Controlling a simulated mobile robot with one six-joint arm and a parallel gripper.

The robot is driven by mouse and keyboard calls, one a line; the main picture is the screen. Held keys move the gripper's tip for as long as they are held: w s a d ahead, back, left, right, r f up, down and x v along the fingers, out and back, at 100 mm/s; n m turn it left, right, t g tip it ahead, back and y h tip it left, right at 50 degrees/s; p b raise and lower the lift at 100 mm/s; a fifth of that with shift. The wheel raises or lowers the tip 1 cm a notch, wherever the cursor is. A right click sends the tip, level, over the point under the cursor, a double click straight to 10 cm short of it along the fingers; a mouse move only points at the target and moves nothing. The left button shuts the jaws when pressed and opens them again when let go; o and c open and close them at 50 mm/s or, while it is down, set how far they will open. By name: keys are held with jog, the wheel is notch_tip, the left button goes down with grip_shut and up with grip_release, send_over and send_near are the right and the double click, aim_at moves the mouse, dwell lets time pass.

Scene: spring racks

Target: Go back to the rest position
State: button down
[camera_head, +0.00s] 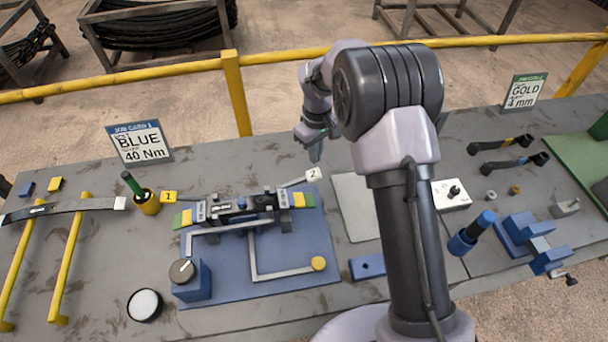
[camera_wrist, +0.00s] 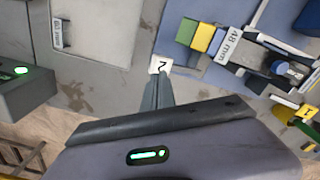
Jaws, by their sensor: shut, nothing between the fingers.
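My gripper (camera_head: 316,152) hangs over the back part of the grey bench, above and behind the small white "2" tag (camera_head: 313,174). In the wrist view my gripper's fingers (camera_wrist: 157,90) are together with nothing between them, and the "2" tag (camera_wrist: 160,65) shows just beyond the tips. The blue base plate (camera_head: 300,252) carries a clamp fixture (camera_head: 240,207) with yellow and green blocks at both ends. The fixture also shows in the wrist view with a "48 mm" label (camera_wrist: 229,45). My arm hides part of the bench to the right.
A grey plate (camera_head: 353,205) lies right of the fixture. A yellow holder (camera_head: 146,203) and a "BLUE 40 Nm" sign (camera_head: 140,144) stand left. A blue vise (camera_head: 530,240) and a blue-handled tool (camera_head: 470,235) are right. A yellow rail (camera_head: 290,55) runs behind the bench.

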dwell(0.4)
jog(key=s+d+r+m+t+y+b, duration=0.1)
jog(key=s+d+r+m+b, duration=0.15)
jog(key=s+r+b, duration=0.25)
jog(key=s+d+r+m+t+b, duration=0.2)
jog(key=s+r+m+b, duration=0.15)
jog(key=s+r, duration=0.25)
jog(key=s+d+f+m+t+b, duration=0.1)
jog(key=s+m+b, duration=0.1)
jog(key=s, duration=0.4)
jog(key=s+d+f+m+t+b, duration=0.1)
jog(key=s+f+m+b, duration=0.1)
jog(key=s+b, duration=0.2)
jog(key=s+d+f+m+y+b, duration=0.1)
jog(key=s+m+b, duration=0.1)
jog(key=s, duration=0.8)
jog(key=shift+f+m+t+b, duration=0.15)
jog(key=shift+m+t+b, duration=0.2)
jog(key=shift+b, duration=0.2)
jog(key=shift+s, duration=0.1)
